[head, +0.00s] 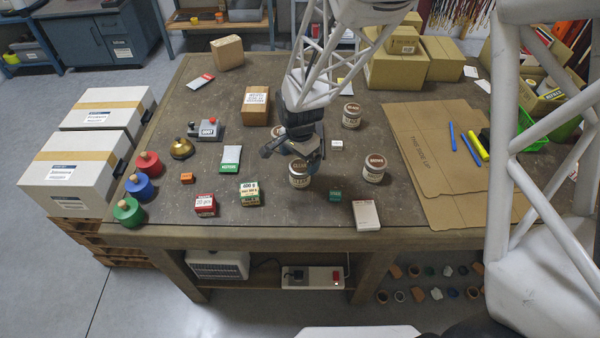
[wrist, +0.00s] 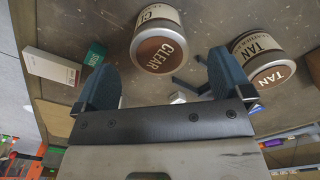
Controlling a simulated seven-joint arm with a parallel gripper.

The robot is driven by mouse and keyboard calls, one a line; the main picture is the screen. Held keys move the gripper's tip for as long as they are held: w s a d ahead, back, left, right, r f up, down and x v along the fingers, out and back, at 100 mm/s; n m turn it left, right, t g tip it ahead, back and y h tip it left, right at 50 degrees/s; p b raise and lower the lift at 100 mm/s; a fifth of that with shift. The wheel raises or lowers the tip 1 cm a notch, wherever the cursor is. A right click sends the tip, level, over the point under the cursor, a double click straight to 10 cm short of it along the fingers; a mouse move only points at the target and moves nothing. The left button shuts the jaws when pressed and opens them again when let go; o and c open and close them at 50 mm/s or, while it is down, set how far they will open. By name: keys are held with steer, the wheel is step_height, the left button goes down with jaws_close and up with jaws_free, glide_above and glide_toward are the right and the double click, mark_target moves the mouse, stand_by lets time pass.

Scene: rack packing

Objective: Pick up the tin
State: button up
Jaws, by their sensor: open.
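Several tins with brown lids stand on the table. The tin labelled CLEAR (head: 299,178) stands upright just below my gripper (head: 293,152) in the head view. In the wrist view the CLEAR tin (wrist: 160,52) shows beyond and between the fingers of my gripper (wrist: 160,68), which are wide apart with nothing held. A tin labelled TAN (wrist: 264,58) is at the right of the wrist view. In the head view another tin (head: 375,169) stands right of CLEAR, one (head: 352,116) stands farther back, and one (head: 277,132) is partly hidden behind my gripper.
A small green box (head: 335,195) and a white carton (head: 367,215) lie right of the CLEAR tin. A green-and-yellow box (head: 250,193) and a red box (head: 205,205) sit to its left. Flat cardboard (head: 430,150) covers the table's right side. Cartons (head: 395,70) stand behind.

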mark_target(300, 173)
steer(key=shift+f, duration=0.9)
steer(key=shift+f, duration=2.6)
steer(key=c, duration=1)
steer(key=shift+c, duration=0.2)
steer(key=shift+r, duration=0.15)
